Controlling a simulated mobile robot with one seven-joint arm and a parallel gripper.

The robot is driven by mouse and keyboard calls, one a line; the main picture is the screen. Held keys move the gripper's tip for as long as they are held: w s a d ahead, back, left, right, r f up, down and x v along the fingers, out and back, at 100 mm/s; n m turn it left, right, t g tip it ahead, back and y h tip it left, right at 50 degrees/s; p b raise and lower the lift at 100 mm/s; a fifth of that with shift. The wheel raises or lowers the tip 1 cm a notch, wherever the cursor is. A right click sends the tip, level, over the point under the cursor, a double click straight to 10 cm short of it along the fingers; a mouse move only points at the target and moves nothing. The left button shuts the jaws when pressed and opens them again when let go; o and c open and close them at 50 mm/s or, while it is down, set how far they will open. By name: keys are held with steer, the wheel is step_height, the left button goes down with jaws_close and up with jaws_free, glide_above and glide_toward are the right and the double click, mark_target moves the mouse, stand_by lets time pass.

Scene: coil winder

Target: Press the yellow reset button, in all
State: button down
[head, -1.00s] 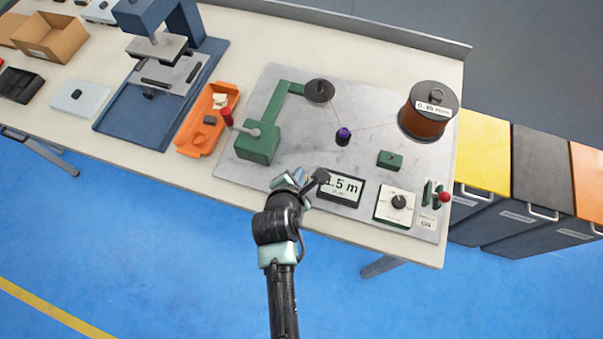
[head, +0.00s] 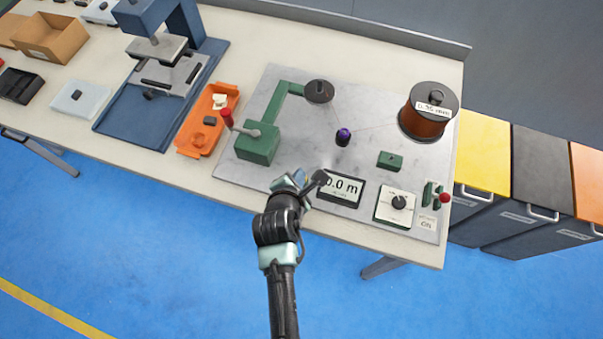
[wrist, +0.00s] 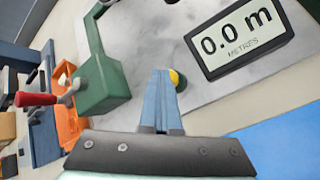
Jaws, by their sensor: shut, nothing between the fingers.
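The yellow reset button (wrist: 176,77) shows in the wrist view as a small yellow dome on the metal plate, just left of the length display. My gripper (wrist: 162,72) is shut and empty, and its fingertips lie at the button's left side in that view and partly cover it. I cannot tell for sure whether they touch it. In the head view my gripper (head: 299,180) is at the plate's front edge and hides the button. The display (head: 342,188) reads 0.0 m; it also shows in the wrist view (wrist: 238,40).
The green crank unit (head: 257,146) with a red-knobbed handle stands behind and left of my gripper. A dial box (head: 396,207) and a red-knobbed switch (head: 443,197) are to the right. A copper wire spool (head: 428,112) and an orange tray (head: 208,120) stand farther off.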

steer(key=shift+r+p, duration=0.8)
steer(key=shift+p, duration=0.05)
step_height(320, 180, up, 5)
steer(key=p, duration=0.5)
steer(key=shift+r+p, duration=0.1)
steer(key=shift+p, duration=0.2)
